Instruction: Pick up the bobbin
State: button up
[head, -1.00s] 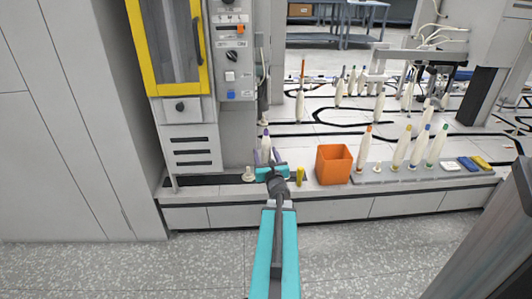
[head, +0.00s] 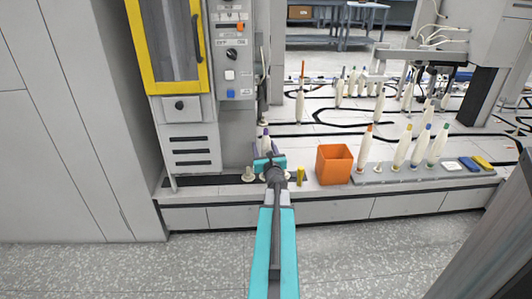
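A white bobbin (head: 265,142) with a dark purple-blue tip stands upright on the ledge in front of the grey machine column in the head view. My gripper (head: 268,155) is directly in front of its lower part, pointing away from me. The gripper body and wrist hide the bobbin's base and most of the fingers. I cannot tell whether the fingers are around the bobbin or touching it.
An empty-looking peg (head: 248,174) stands left of my gripper. A small yellow object (head: 300,175) and an orange box (head: 334,165) are to the right. Several bobbins stand on the grey tray (head: 395,175) farther right. A yellow-framed cabinet (head: 168,45) rises at left.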

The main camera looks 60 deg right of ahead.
dwell(0.3)
jog(key=c, duration=1.2)
